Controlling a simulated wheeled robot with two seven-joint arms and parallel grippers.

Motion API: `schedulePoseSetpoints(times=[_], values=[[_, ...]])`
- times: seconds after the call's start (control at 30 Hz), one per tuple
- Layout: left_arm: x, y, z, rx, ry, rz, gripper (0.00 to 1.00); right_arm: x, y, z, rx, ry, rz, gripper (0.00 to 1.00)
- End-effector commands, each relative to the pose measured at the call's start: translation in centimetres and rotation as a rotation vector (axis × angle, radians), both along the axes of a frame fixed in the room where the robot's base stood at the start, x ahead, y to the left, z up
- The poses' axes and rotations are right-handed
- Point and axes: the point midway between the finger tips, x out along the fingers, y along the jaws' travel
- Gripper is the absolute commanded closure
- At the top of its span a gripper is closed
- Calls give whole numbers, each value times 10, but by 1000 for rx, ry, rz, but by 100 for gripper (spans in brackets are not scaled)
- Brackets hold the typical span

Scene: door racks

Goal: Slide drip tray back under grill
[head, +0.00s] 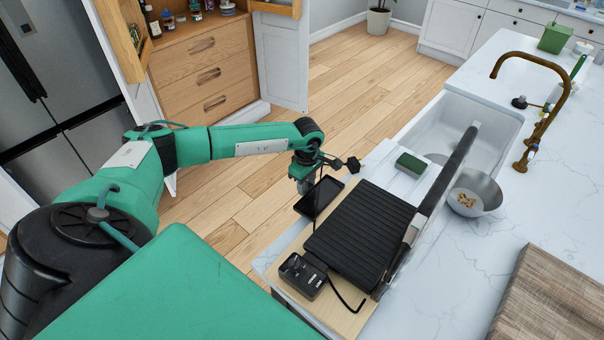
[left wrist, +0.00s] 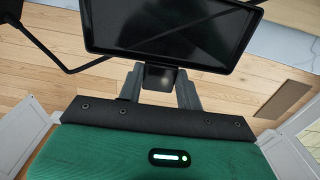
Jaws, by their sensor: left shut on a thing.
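The grill (head: 358,236) has a black ribbed plate, and its lid (head: 450,168) stands open on the right side. It sits on a light wooden board on the counter. The drip tray (head: 318,198) is a shallow black rectangle, sticking out at the grill's far left edge. In the left wrist view the drip tray (left wrist: 170,28) fills the top, with a small tab towards my gripper. My left gripper (head: 304,182) is at the tray's outer side, and its fingers (left wrist: 158,86) are shut on that tab. My right gripper is not in view.
A black control box (head: 302,276) with a cable sits at the grill's near left corner. A sink (head: 470,125), a green sponge (head: 411,164) and a metal bowl (head: 474,192) lie beyond the grill. A wooden cutting board (head: 550,300) is at lower right.

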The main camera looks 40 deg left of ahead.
Motion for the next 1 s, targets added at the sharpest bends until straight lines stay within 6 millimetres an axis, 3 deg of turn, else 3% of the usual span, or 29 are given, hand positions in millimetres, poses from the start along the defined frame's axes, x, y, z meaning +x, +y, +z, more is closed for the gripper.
schedulePoseSetpoints(times=[0.23, 0.67, 0.77, 1.0], values=[[-1, -18, 1, -1, 0, -2, 87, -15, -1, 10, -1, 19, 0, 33], [-1, -49, -1, -2, -1, -3, 87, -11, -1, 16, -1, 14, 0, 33], [-1, -57, -1, -4, -2, -4, 94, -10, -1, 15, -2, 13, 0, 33], [-2, -75, -1, -5, 0, -6, 94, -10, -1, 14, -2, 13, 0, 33]])
